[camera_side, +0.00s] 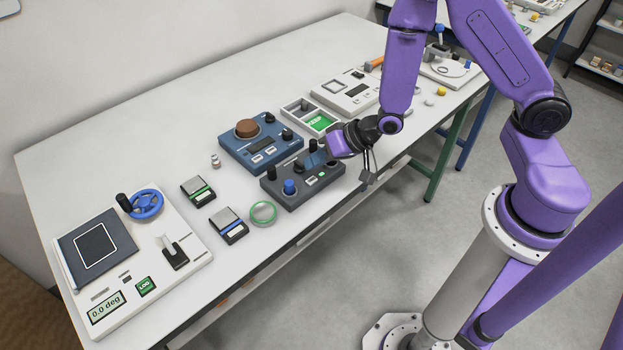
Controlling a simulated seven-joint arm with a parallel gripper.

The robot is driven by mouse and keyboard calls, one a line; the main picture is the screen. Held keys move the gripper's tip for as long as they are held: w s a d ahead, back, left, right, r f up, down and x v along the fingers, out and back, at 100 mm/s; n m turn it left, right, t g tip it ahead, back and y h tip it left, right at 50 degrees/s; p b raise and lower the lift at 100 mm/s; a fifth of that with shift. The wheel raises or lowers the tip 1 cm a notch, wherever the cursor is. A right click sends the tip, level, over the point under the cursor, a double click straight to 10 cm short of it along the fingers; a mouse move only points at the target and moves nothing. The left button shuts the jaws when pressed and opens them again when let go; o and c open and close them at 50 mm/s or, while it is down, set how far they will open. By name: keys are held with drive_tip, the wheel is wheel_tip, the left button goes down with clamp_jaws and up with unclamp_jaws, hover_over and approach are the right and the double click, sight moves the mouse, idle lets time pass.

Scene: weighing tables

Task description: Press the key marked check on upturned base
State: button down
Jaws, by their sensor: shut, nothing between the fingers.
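A dark grey control box (296,203) stands near the table's front edge. It carries black knobs, a blue knob (289,187), a slanted blue-grey part (315,159) and small pale and green keys (311,181). The markings on these keys are too small to read, and I cannot tell which is marked check or which thing is the upturned base. My gripper (366,178) points down just right of the box, near the table's front edge. Its thin dark fingers look shut and empty. My purple wrist hides part of the box's far right end.
A blue device with a brown knob (246,128) stands behind the box. Two small scales (228,224) and a green ring (263,212) lie to its left. A white panel (195,246) with a blue wheel is farther left. A white tray (301,108) stands behind my wrist.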

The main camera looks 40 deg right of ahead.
drive_tip(key=shift+r, duration=1.45)
drive_tip(key=s+a+r+n+g+h, duration=0.1)
drive_tip(key=s+r+n+g, duration=0.1)
drive_tip(key=s+r+n, duration=0.3)
drive_tip(key=s+a+r+n+g+h, duration=0.1)
drive_tip(key=s+r+n+g, duration=0.1)
drive_tip(key=s, duration=0.4)
drive_tip(key=s+d+r+n+g+h, duration=0.1)
drive_tip(key=s+d+r+n, duration=0.2)
drive_tip(key=s, duration=0.4)
drive_tip(key=s+d+r+n+g+h, duration=0.2)
drive_tip(key=s+d+r+n, duration=0.2)
drive_tip(key=s, duration=0.3)
drive_tip(key=shift+d, duration=0.6)
